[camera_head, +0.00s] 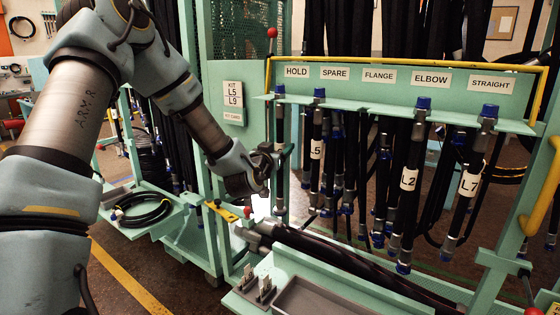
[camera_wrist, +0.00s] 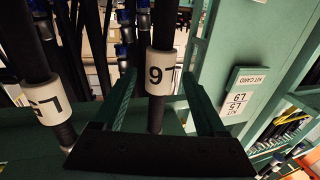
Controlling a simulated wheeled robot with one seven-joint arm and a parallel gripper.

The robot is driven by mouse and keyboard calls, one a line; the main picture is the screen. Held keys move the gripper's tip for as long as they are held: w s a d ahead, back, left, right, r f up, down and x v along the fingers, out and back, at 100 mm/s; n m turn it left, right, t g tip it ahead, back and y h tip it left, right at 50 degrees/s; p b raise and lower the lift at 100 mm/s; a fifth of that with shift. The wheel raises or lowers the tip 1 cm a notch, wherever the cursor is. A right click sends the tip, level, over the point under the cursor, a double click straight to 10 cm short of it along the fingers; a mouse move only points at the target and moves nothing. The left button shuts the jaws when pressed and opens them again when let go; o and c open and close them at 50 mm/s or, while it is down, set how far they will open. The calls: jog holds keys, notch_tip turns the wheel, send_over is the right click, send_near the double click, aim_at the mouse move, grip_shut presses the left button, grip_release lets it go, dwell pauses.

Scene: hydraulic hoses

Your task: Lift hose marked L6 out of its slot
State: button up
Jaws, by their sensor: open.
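The hose marked L6 (camera_wrist: 161,73) stands upright in the wrist view, its white tag showing upside down. In the head view this appears to be the black hose (camera_head: 280,190) hanging at the left end of the rack, below the HOLD label; its tag is hidden there by my gripper. My gripper (camera_head: 272,165) is at that hose, level with its middle. In the wrist view my gripper (camera_wrist: 160,88) is open, with one finger on each side of L6. Whether either finger touches the hose I cannot tell.
Hose L5 (camera_head: 316,150) hangs close to the right, with L2 (camera_head: 409,180) and L7 (camera_head: 469,185) farther right. The slotted green rack (camera_head: 400,103) holds them from above. A green post with a kit card (camera_head: 233,115) stands left. A grey tray (camera_head: 325,300) lies below.

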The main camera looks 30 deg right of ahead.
jog(key=p+x, duration=0.1)
jog(key=x, duration=0.2)
jog(key=shift+w+d+r+p, duration=0.15)
jog(key=shift+d+p, duration=0.05)
jog(key=shift+p, duration=0.2)
jog(key=shift+w+d, duration=0.25)
grip_shut()
dwell(0.9)
